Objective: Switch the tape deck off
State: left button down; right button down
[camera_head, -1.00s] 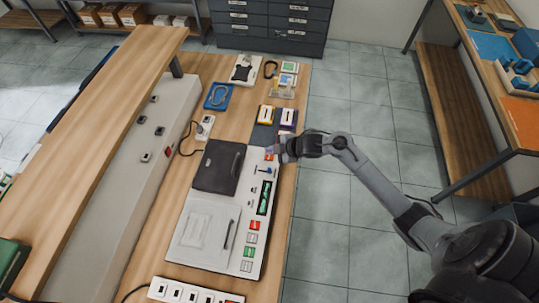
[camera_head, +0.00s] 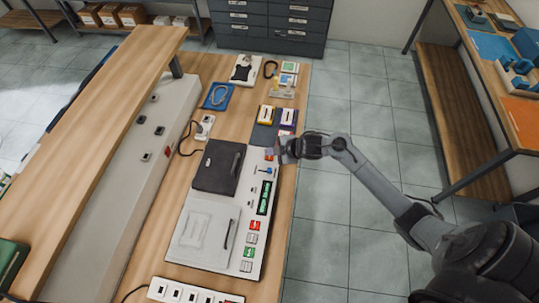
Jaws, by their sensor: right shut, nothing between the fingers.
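The tape deck (camera_head: 212,207) lies on the wooden bench, a light panel with a dark lid (camera_head: 218,167) at its far part and a pale lid (camera_head: 203,229) at its near part. A strip of controls runs along its right side: a display (camera_head: 264,198), a red button (camera_head: 255,225), and white and green buttons below. A blue-tipped lever (camera_head: 265,170) sits higher up. My right gripper (camera_head: 277,153) is shut and empty at the deck's far right corner, over or beside a small red and purple part (camera_head: 269,154); contact cannot be told. My left gripper is not in view.
Yellow and purple cassettes (camera_head: 276,117) lie on a dark mat just beyond my right gripper. A power strip (camera_head: 190,292) lies at the near edge. A raised shelf (camera_head: 95,130) stands left of the deck.

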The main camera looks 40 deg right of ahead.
aim_at(272, 157)
jog(key=shift+f, duration=0.2)
jog(key=shift+f, duration=0.25)
dwell(0.3)
jog(key=shift+r, duration=0.2)
jog(key=shift+r+p, duration=0.7)
jog(key=shift+p, duration=0.15)
notch_tip(272, 157, up, 6)
jog(key=p, duration=0.6)
